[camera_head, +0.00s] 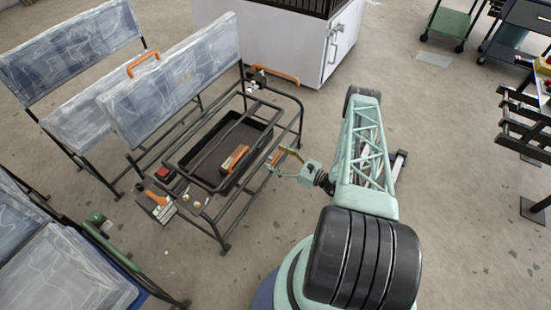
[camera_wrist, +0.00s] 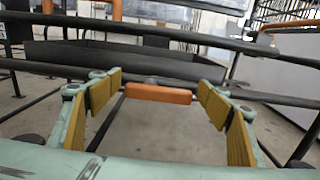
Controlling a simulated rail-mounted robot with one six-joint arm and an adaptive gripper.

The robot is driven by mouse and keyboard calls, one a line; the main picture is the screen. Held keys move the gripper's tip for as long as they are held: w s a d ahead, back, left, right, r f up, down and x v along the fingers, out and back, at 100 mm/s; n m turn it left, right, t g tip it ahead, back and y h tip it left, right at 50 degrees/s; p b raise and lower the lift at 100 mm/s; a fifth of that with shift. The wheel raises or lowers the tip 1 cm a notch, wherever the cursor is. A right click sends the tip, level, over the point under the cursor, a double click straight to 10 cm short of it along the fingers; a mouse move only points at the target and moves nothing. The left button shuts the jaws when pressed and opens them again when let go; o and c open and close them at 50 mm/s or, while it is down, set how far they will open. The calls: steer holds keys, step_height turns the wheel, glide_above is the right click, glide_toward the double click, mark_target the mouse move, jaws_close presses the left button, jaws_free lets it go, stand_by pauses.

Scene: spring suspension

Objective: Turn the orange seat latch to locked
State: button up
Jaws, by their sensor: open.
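My gripper (camera_head: 283,160) is open at the near right side of a black tubular seat frame (camera_head: 215,222). In the wrist view, an orange bar (camera_wrist: 158,93), possibly the seat latch, lies level between the open yellow-padded fingers (camera_wrist: 160,110), a little beyond them. A gap shows on both sides of it, and I see no contact. The head view shows other orange parts: a handle (camera_head: 235,158) at the black tray, a lever (camera_head: 157,197) at the front left corner and a bar (camera_head: 275,77) at the back. The pictures do not show which is the seat latch.
The frame's black rails (camera_wrist: 200,37) cross above and beyond the fingers, with the tray wall (camera_wrist: 150,60) behind. Clear-wrapped seat backs (camera_head: 180,80) stand at the left. A white cabinet (camera_head: 270,45) stands behind. The floor right of my arm is largely open.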

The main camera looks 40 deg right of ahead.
steer(key=shift+c, duration=0.3)
steer(key=c, duration=0.8)
steer(key=shift+n, duration=0.4)
steer(key=n, duration=0.1)
steer(key=n+p, duration=0.1)
steer(key=n, duration=0.1)
steer(key=shift+a+r, duration=0.2)
steer(key=shift+a, duration=0.05)
steer(key=n, duration=0.1)
steer(key=n+p, duration=0.1)
steer(key=n, duration=0.2)
steer(key=shift+s+a+r, duration=0.15)
steer(key=shift+a+r, duration=0.05)
steer(key=shift+a, duration=0.1)
steer(key=n+p, duration=0.1)
steer(key=n, duration=0.2)
steer(key=n+p, duration=0.1)
steer(key=n, duration=0.1)
steer(key=shift+s+a+n, duration=0.1)
steer(key=shift+a+n, duration=0.3)
steer(key=shift+s+a+f+n+p, duration=0.15)
steer(key=shift+n+p, duration=0.35)
steer(key=shift+n, duration=0.6)
steer(key=shift+w+a+n+p, duration=0.15)
steer(key=shift+n+p, duration=0.35)
steer(key=shift+n, duration=0.6)
steer(key=shift+s, duration=0.1)
